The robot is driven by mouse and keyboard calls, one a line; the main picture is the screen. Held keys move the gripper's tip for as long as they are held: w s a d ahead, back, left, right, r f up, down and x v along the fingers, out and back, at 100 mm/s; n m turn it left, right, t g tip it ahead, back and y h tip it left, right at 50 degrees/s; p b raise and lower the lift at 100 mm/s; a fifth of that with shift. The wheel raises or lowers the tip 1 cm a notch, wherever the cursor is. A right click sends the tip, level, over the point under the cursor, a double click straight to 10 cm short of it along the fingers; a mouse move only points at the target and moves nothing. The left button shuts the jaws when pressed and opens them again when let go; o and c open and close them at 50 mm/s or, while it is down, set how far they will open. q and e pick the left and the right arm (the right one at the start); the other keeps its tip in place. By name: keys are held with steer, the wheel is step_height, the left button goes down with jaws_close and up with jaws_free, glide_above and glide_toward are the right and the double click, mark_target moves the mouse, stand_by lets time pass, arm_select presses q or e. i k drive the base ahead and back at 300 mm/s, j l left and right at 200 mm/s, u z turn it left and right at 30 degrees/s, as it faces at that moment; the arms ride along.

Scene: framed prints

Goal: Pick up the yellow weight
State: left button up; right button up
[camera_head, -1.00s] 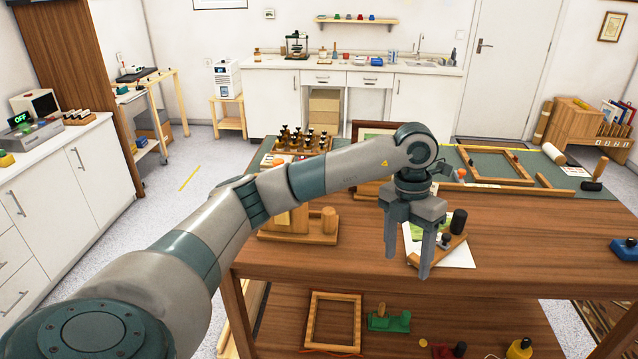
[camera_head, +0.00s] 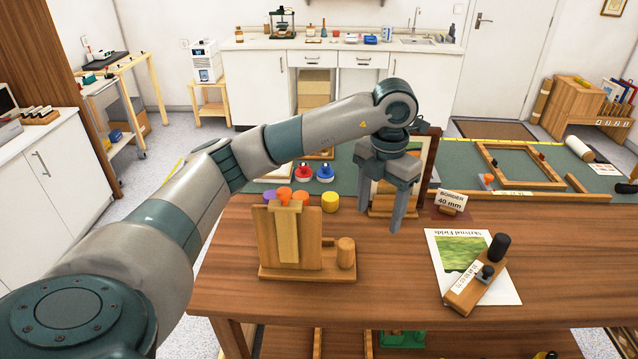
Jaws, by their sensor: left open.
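A small yellow cylinder (camera_head: 330,202) stands on the wooden table (camera_head: 300,310), just right of some orange and purple pieces (camera_head: 285,194). It may be the yellow weight; I cannot tell for sure. My left gripper (camera_head: 381,214) is open and empty, pointing down above the table, a little to the right of the cylinder. A red weight-like piece (camera_head: 304,173) and a blue one (camera_head: 325,174) with knobs sit behind the cylinder on the green mat (camera_head: 455,165). Another small yellow thing (camera_head: 544,356) shows below the tabletop, mostly cut off at the bottom edge. My right gripper is not in view.
A wooden stand (camera_head: 290,245) is in front of the yellow cylinder. A picture frame (camera_head: 428,165) stands upright behind my left gripper. A "BORDER 40 mm" sign (camera_head: 451,201) and a print under a wooden tool (camera_head: 470,285) are to the right. The front middle of the table is clear.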

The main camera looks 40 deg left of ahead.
mark_target(330, 199)
steer(key=i+j, duration=0.15)
steer(key=j, duration=0.25)
steer(key=i+j, duration=0.15)
steer(key=j, duration=0.25)
steer(key=i+j, duration=0.15)
steer(key=j, duration=0.2)
